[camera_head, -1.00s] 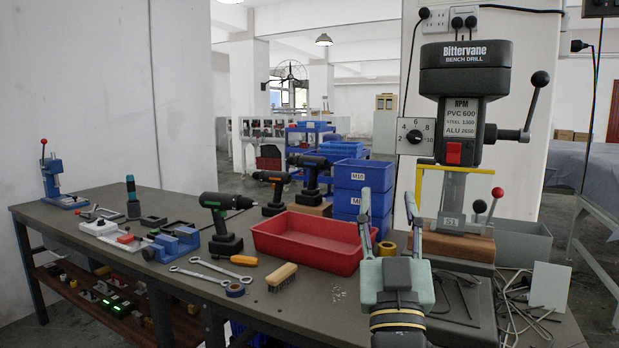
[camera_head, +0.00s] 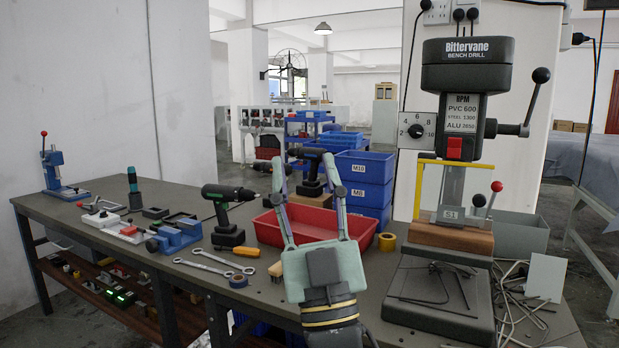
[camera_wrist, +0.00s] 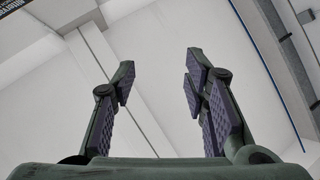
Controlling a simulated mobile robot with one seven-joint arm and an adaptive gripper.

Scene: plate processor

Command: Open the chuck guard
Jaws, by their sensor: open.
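The bench drill (camera_head: 466,64) stands at the right of the bench, with a dark head and a red switch. Its chuck guard (camera_head: 455,164) is a yellow-edged frame with a see-through panel below the head, in front of the column. The chuck behind it is hard to make out. My gripper (camera_head: 306,163) is open and empty, fingers pointing up, left of the guard and well apart from it, in front of the red bin. In the wrist view my gripper (camera_wrist: 160,66) has its fingers spread against a pale wall and ceiling; the guard is not seen there.
A red bin (camera_head: 268,229) and stacked blue bins (camera_head: 363,195) stand left of the drill. The drill's lever (camera_head: 533,100) juts out right. A wooden block (camera_head: 450,238) sits under the S1 plate. Cordless drills, wrenches and a vise (camera_head: 178,236) lie further left.

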